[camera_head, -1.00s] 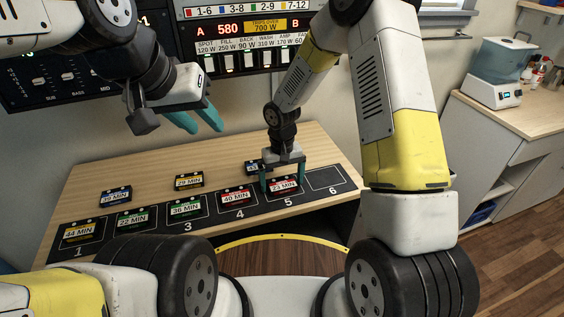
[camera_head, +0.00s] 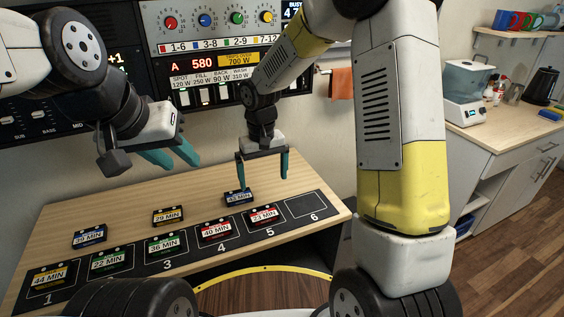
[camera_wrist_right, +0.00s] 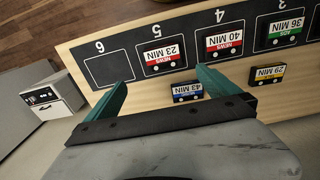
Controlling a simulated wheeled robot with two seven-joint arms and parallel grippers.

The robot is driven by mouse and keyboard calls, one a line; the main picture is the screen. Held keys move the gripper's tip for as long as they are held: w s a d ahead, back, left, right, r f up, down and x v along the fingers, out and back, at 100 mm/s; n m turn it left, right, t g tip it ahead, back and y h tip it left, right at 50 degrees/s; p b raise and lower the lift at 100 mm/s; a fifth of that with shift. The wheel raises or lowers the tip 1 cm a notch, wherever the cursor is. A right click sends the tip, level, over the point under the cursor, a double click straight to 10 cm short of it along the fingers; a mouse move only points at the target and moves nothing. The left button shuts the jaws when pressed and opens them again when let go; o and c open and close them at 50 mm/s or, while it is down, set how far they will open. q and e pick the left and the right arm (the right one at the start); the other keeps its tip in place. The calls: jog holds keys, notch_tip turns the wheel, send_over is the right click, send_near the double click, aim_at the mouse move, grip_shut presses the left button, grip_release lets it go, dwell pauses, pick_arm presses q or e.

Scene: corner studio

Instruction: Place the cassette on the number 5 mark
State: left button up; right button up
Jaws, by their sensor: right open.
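The red-labelled 23 MIN cassette (camera_head: 264,216) lies on the number 5 mark (camera_head: 272,229) of the black strip; it also shows in the right wrist view (camera_wrist_right: 163,56). My right gripper (camera_head: 263,184) is open and empty, raised above the table behind that cassette. The blue-labelled 43 MIN cassette (camera_head: 238,198) lies on the bare wood behind the strip, near the gripper's left finger; the right wrist view shows it (camera_wrist_right: 186,90) beside a finger. My left gripper (camera_head: 178,158) is open and empty over the table's back left.
The strip (camera_head: 330,214) holds cassettes on marks 1 to 4, and mark 6 (camera_head: 305,206) is empty. A blue 39 MIN cassette (camera_head: 89,236) and a yellow 29 MIN cassette (camera_head: 168,216) lie behind the strip. A control panel (camera_head: 205,75) stands behind the table.

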jog(key=s+d+r+m+t, duration=0.1)
jog(key=s+d+r, duration=0.25)
jog(key=r, duration=0.25)
jog(key=s+d+r+t, duration=0.1)
jog(key=s+d+r, duration=0.25)
jog(key=r, duration=0.35)
jog(key=s+d+r+m+t+y, duration=0.1)
jog(key=s+d+r+t, duration=0.1)
jog(key=s, duration=0.4)
jog(key=s+d+r+t+y, duration=0.1)
jog(key=s+d+r+t, duration=0.1)
jog(key=s+d+r, duration=0.2)
jog(key=shift+s+d+r+m, duration=0.2)
jog(key=shift+s+r+m, duration=0.25)
jog(key=shift+s, duration=0.75)
